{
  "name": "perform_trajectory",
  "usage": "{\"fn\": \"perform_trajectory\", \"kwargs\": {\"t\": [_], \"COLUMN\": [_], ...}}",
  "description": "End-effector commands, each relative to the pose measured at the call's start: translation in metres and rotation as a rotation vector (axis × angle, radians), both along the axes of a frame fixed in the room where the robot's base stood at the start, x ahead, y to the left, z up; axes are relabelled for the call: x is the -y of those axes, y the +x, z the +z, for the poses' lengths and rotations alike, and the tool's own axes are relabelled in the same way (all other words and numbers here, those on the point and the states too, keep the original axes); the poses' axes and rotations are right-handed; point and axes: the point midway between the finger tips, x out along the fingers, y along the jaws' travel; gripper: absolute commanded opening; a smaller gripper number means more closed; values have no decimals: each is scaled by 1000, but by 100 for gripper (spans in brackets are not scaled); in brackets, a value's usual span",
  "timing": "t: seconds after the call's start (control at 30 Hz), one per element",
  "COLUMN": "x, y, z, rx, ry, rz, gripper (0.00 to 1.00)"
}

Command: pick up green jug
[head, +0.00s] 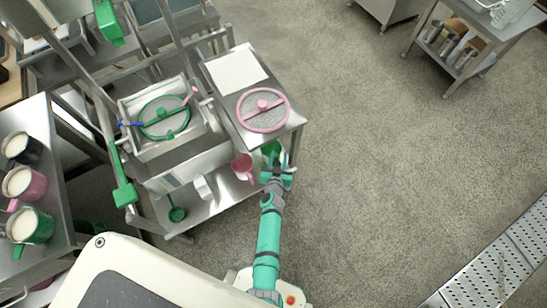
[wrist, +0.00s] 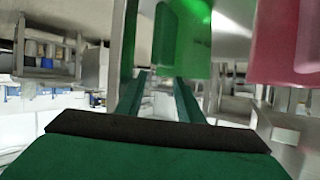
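The green jug (head: 271,148) stands by the pink jug near the right end of the metal cart's lower level, partly hidden by my gripper and the cart's top. In the wrist view the green jug (wrist: 184,40) fills the upper middle, just beyond the fingertips. My gripper (head: 277,174) is right at the green jug in the head view. In the wrist view my gripper (wrist: 162,78) has its two fingers apart with a gap between them. I see nothing clearly held; whether a finger touches the jug I cannot tell.
The pink jug (head: 242,167) is close to the left of the green one; in the wrist view it (wrist: 285,42) is at upper right. A cart post stands close by. A green ladle (head: 176,213) lies on the lower shelf (head: 210,212). Open floor (head: 390,170) lies to the right.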

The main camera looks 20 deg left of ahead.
Motion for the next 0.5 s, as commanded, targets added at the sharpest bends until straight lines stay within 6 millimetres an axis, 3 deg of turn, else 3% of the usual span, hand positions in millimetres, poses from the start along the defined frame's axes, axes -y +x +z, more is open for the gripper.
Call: {"fn": "perform_trajectory", "kwargs": {"t": [0.5], "x": [-13], "y": [45], "z": [-19], "rx": [0], "ry": [-1], "rz": [0], "gripper": [34]}}
